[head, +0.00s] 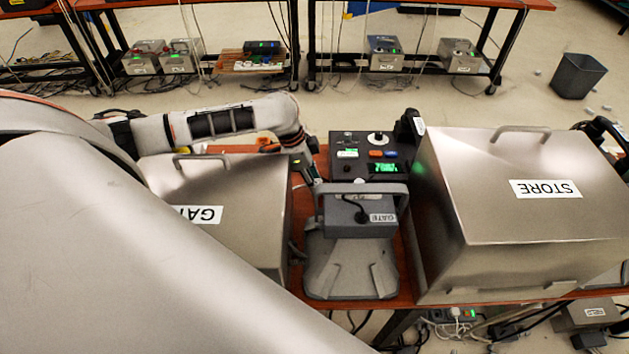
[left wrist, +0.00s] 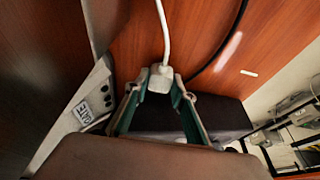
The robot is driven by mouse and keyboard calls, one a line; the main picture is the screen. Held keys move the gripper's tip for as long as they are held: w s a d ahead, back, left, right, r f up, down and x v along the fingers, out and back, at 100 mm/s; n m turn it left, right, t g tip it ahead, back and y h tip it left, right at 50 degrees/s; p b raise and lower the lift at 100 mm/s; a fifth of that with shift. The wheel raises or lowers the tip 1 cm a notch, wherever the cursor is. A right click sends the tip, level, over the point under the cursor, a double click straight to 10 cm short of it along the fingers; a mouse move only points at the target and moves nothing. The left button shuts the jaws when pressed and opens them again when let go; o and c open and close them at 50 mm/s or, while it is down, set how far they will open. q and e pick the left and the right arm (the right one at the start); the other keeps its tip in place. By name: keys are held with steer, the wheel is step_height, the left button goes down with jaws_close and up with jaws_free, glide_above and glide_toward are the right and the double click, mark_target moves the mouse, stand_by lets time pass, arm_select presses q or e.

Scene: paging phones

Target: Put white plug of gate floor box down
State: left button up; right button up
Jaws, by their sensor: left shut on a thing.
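My left gripper (left wrist: 160,82) is shut on the white plug (left wrist: 161,74) in the left wrist view. A white cable (left wrist: 162,30) runs from the plug toward the top of that view. In the head view my left arm reaches in from the left, and its gripper end (head: 308,172) is partly hidden behind the grey GATE loudspeaker (head: 350,262). The plug cannot be made out there. A metal box (head: 255,205) with a partly hidden label reading "GA" stands left of the loudspeaker. My right gripper is not in view.
A black console (head: 352,170) with a green display stands behind the loudspeaker. A large STORE metal box (head: 540,225) is at the right. In the left wrist view, a grey panel with sockets (left wrist: 83,110) is at the left, and a black cable (left wrist: 222,45) crosses the wooden surface (left wrist: 200,70).

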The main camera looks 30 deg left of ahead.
arm_select(q)
steer(key=o, duration=1.1)
steer(key=shift+f, duration=0.1)
